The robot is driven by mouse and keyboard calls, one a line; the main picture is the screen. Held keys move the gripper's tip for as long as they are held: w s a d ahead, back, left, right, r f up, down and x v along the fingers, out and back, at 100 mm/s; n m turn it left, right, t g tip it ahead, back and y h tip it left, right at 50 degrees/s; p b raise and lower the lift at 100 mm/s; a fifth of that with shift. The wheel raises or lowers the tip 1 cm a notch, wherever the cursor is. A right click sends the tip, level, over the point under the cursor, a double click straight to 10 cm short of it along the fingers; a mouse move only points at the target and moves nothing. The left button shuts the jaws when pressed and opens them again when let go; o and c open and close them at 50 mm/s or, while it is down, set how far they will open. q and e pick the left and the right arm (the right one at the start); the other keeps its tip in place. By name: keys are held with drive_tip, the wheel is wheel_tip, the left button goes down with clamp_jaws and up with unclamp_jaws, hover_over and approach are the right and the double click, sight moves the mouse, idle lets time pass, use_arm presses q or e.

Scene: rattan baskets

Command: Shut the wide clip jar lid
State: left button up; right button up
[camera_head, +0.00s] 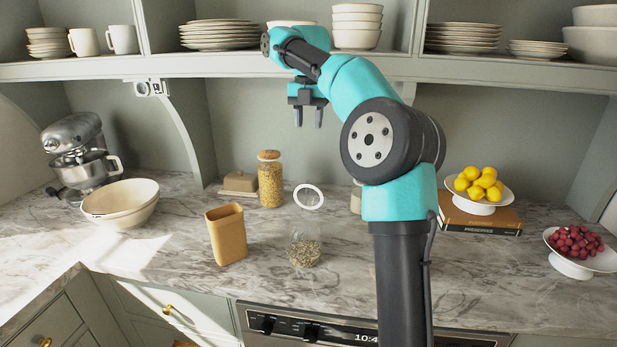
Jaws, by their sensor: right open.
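The wide clip jar (305,247) is clear glass with grainy contents at its bottom. It stands upright on the marble counter, near the front edge. Its lid (309,196) is a round clear disc with a white rim, tilted up open at the back of the jar's mouth. My right gripper (308,117) is open and empty, fingers pointing down, high above the counter and above the lid in the picture. It touches neither jar nor lid. My left gripper is not in view.
A tan open container (227,235) stands left of the jar. A cork-topped jar (270,181) stands behind. Bowls (122,212) and a mixer (77,150) are at left. Lemons (477,184) and red fruit (574,240) are at right. A shelf (220,67) runs above.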

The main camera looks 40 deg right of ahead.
hover_over(309, 194)
drive_tip(key=f, duration=1.6)
drive_tip(key=shift+w+d+f, duration=0.25)
drive_tip(key=shift+w, duration=0.05)
clamp_jaws()
